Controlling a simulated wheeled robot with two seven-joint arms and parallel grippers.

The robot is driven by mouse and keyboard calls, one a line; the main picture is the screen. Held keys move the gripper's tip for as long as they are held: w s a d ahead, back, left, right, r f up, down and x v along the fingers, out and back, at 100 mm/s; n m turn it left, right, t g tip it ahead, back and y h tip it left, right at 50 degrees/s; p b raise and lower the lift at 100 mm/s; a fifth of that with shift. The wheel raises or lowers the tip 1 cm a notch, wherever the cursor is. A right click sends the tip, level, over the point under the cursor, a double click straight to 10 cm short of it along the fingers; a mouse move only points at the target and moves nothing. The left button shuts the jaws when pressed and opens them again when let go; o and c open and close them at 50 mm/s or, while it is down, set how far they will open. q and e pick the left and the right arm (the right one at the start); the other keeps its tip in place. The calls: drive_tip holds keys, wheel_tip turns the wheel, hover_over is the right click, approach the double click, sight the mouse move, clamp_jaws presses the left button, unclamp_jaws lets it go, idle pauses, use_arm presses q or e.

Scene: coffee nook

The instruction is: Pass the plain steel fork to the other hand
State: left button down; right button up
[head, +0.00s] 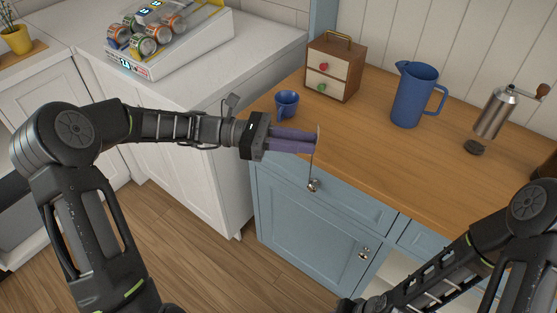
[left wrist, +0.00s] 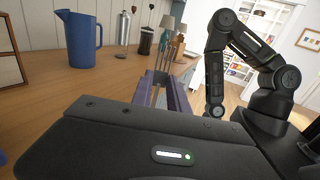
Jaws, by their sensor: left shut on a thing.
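The plain steel fork (head: 316,156) shows edge-on as a thin line in the head view. It hangs roughly upright at the tips of my left gripper (head: 316,141), in front of the blue cabinet's drawer. The left gripper's purple fingers are shut on it. My right arm comes in from the lower right in the head view. Its gripper end is low at the bottom edge, apart from the fork, and its fingers cannot be made out.
The wooden counter (head: 365,135) holds a blue mug (head: 287,104), a small drawer box (head: 334,72), a blue pitcher (head: 413,95) and a coffee grinder (head: 493,113). A drawer knob (head: 314,186) is just below the fork in the picture. A can rack (head: 165,40) stands on the white counter.

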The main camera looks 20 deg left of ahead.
sight(318, 129)
use_arm(q)
drive_tip(key=d+r+m+g, duration=0.1)
drive_tip(key=r, duration=0.1)
drive_tip(key=w+d+r+g, duration=0.1)
drive_tip(key=d, duration=0.1)
drive_tip(key=shift+r+m+g, duration=0.4)
drive_tip(key=shift+a, duration=0.1)
use_arm(e)
drive_tip(key=w+a+r+n+t+h, duration=0.1)
drive_tip(key=w+a+r+t+h, duration=0.1)
drive_tip(key=w+r+t, duration=0.55)
drive_tip(key=w+a+r+n+t+h, duration=0.1)
drive_tip(key=w+a+r+t+h, duration=0.15)
drive_tip(key=w+r, duration=0.85)
drive_tip(key=s+a+r+t, duration=0.1)
drive_tip(key=a+r+t, duration=0.1)
drive_tip(key=r, duration=0.5)
drive_tip(key=s+a+r+t+h, duration=0.1)
drive_tip(key=a+r+t, duration=0.2)
drive_tip(key=r, duration=0.4)
drive_tip(key=s+a+r+m+t, duration=0.1)
drive_tip(key=a+r+t, duration=0.1)
drive_tip(key=r, duration=0.6)
drive_tip(key=shift+s+a, duration=0.1)
drive_tip(key=shift+a, duration=0.4)
